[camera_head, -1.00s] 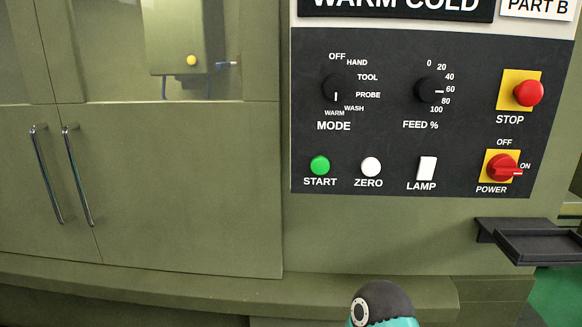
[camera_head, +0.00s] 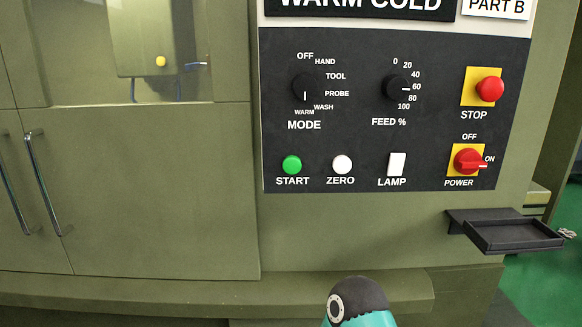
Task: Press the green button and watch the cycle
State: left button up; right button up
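The green START button (camera_head: 291,165) sits at the lower left of the dark control panel (camera_head: 350,130) on the olive machine. To its right are the white ZERO button (camera_head: 342,164) and the white LAMP switch (camera_head: 397,164). The MODE knob (camera_head: 305,87) points down, between WARM and WASH. The FEED knob (camera_head: 397,87) points right, near 60. The red STOP button (camera_head: 489,88) and the red POWER switch (camera_head: 468,160), turned toward ON, are at the panel's right. Neither gripper is in view; nothing touches the green button.
A teal and dark arm part of mine (camera_head: 358,300) shows at the bottom. A black tray (camera_head: 513,235) juts out right of the panel. A machine ledge (camera_head: 150,297) runs below. Chrome door handles (camera_head: 42,183) are at left. The space before the panel is clear.

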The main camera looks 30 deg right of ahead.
aim_at(292, 165)
jog(key=u, duration=1.6)
jog(key=i, duration=0.1)
jog(key=z, duration=2.9)
jog(key=k, duration=0.45)
jog(key=u, duration=0.1)
jog(key=i, duration=0.5)
jog(key=u, duration=0.15)
